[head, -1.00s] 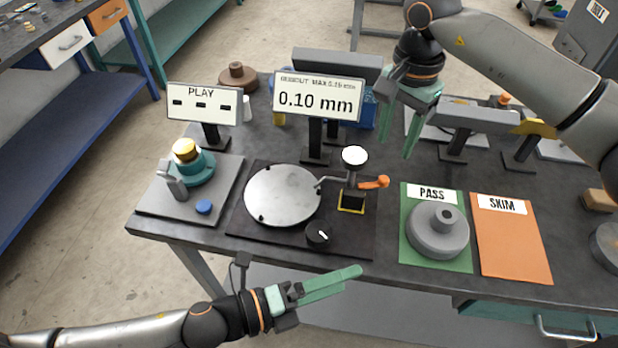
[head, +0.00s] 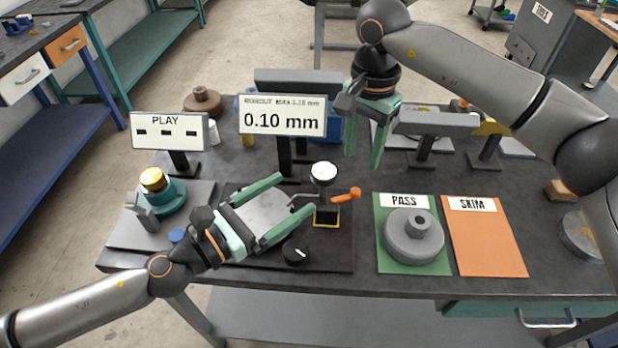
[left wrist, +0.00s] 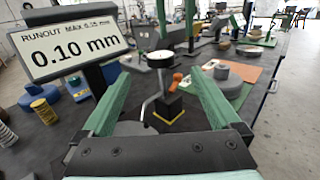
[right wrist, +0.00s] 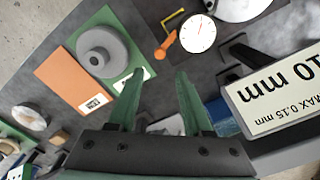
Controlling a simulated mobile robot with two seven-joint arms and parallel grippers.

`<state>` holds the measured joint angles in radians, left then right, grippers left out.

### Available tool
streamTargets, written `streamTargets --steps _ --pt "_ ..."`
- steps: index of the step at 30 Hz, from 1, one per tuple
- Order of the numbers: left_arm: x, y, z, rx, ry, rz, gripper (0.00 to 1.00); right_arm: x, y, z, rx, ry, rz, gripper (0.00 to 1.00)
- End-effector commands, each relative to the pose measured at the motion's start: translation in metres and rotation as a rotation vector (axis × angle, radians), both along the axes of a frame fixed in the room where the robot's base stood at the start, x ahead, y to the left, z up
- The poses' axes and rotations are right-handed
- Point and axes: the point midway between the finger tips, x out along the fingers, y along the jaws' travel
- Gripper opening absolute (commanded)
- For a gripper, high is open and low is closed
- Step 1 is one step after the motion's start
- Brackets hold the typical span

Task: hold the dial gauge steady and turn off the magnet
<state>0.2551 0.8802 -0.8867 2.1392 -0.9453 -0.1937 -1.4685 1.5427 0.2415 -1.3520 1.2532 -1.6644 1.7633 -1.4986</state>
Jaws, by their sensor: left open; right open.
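The dial gauge (head: 323,172) has a round white face and stands on a dark magnet base (head: 326,215) with a yellow edge. An orange lever (head: 345,195) sticks out to its right. My left gripper (head: 294,194) is open over the round metal plate (head: 258,212), its fingers pointing at the gauge but not around it. In the left wrist view the gauge (left wrist: 161,60) stands ahead between the open fingers. My right gripper (head: 362,158) is open and empty, pointing down behind and right of the gauge. The right wrist view shows the gauge (right wrist: 197,33) beyond its fingertips.
A runout display (head: 283,117) reading 0.10 mm stands behind the plate. A black knob (head: 295,250) sits in front. A grey flanged part (head: 413,237) rests on the green PASS mat (head: 390,262), beside the orange SKIM mat (head: 485,240). A PLAY panel (head: 170,131) stands at left.

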Motion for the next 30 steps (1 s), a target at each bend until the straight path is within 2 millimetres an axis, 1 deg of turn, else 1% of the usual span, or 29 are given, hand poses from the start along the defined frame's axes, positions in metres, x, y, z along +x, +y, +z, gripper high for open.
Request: streamTargets --steps 8,19,24,30 --pt "0.024 -0.025 0.002 -0.006 -0.001 -0.002 0.96 0.0 0.0 0.0 0.0 0.0 0.0 0.5" --pt "0.068 -0.071 0.002 -0.005 0.001 -0.003 0.96 0.0 0.0 0.0 0.0 0.0 0.0 0.5" --pt "0.08 -0.082 0.001 -0.003 0.001 -0.002 0.96 0.0 0.0 0.0 0.0 0.0 0.0 0.5" --pt "0.083 -0.085 0.0 -0.003 0.003 -0.001 0.96 0.0 0.0 0.0 0.0 0.0 0.0 0.5"
